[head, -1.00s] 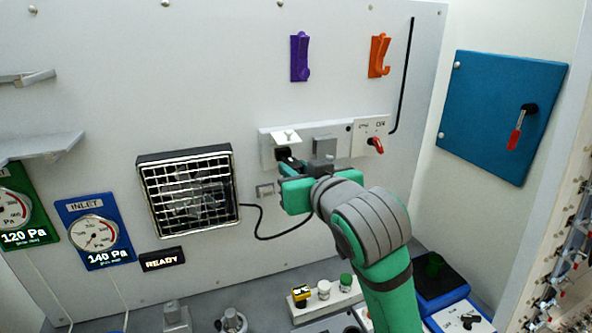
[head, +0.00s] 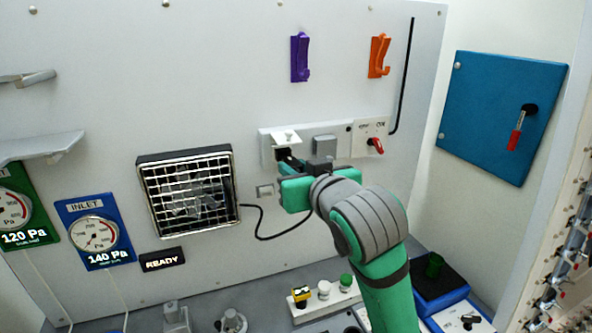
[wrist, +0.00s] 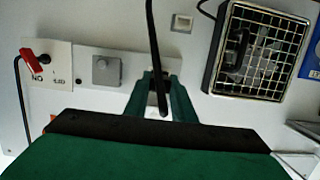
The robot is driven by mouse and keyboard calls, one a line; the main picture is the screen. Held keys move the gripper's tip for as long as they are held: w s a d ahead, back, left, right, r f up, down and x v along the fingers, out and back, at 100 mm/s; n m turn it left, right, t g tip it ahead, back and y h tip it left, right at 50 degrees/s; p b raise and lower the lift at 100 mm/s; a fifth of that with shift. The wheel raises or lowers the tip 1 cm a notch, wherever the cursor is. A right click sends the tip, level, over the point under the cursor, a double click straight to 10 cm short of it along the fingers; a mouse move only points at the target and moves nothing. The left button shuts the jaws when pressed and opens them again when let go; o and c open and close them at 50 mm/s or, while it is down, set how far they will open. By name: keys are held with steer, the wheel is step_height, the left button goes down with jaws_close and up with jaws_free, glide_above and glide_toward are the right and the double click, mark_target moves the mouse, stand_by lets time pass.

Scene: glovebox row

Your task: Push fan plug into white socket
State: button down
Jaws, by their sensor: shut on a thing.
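The white socket (head: 268,152) is on the left part of a wall strip, with its white flap (head: 286,136) raised. My gripper (head: 287,168) is shut on the black fan plug (head: 284,155) right in front of the socket, below the flap. In the wrist view, both green fingers (wrist: 158,82) flank the plug, and the black cable (wrist: 153,40) crosses in front of them. The fingers and cable hide much of the plug and socket, so I cannot tell how deep the plug sits. The fan (head: 188,190) is on the wall to the left.
A grey covered outlet (head: 325,146) and a red-handled switch (head: 375,146) are right of the socket. Purple (head: 300,58) and orange (head: 379,56) hooks hang above. Below is a strip of buttons (head: 325,297). The fan's cable loops under my gripper.

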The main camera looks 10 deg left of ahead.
steer(key=shift+r+x, duration=0.2)
steer(key=shift+x, duration=0.85)
steer(key=c, duration=1.4)
jaws_free()
steer(key=v, duration=1)
steer(key=shift+s+d, duration=0.2)
steer(key=shift+s, duration=0.1)
